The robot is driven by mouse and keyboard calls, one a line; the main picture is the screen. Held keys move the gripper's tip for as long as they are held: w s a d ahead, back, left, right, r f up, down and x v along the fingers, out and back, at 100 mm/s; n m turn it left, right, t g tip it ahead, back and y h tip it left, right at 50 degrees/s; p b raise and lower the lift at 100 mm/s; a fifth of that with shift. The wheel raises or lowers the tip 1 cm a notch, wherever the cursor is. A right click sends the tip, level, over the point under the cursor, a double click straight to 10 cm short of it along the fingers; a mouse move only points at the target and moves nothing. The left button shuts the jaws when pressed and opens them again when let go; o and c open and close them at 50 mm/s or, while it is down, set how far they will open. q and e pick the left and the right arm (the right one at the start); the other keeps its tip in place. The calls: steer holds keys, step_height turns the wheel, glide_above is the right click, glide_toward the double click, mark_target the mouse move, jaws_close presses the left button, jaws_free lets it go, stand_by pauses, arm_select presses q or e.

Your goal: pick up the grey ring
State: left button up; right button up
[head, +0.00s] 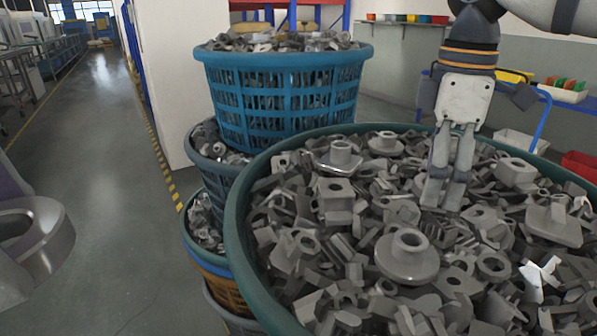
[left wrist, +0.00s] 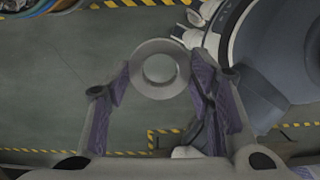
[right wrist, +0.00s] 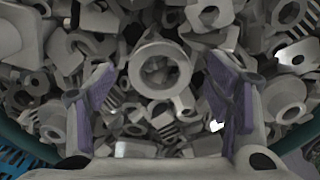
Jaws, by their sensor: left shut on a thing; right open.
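A grey ring (left wrist: 160,94) is between the finger pads of my left gripper (left wrist: 160,78), which is shut on it. The same ring shows at the left edge of the head view (head: 60,243), held over the floor clear of the baskets. My right gripper (head: 446,192) is open and points down into the large basket of grey metal parts. In the right wrist view, another grey ring (right wrist: 137,66) lies face up on the parts, between and just beyond the open fingertips (right wrist: 160,82). I cannot make out this second ring in the head view.
The large green-rimmed basket (head: 238,240) is full of jumbled grey parts. A blue basket (head: 285,95) of parts stands behind it, with stacked baskets (head: 213,172) at its left. A shelf with bins (head: 562,92) is at right. The floor aisle (head: 110,170) at left is clear.

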steer(key=shift+c, duration=0.4)
steer(key=c, duration=1.2)
steer(key=shift+o, duration=0.2)
steer(key=shift+r, duration=0.1)
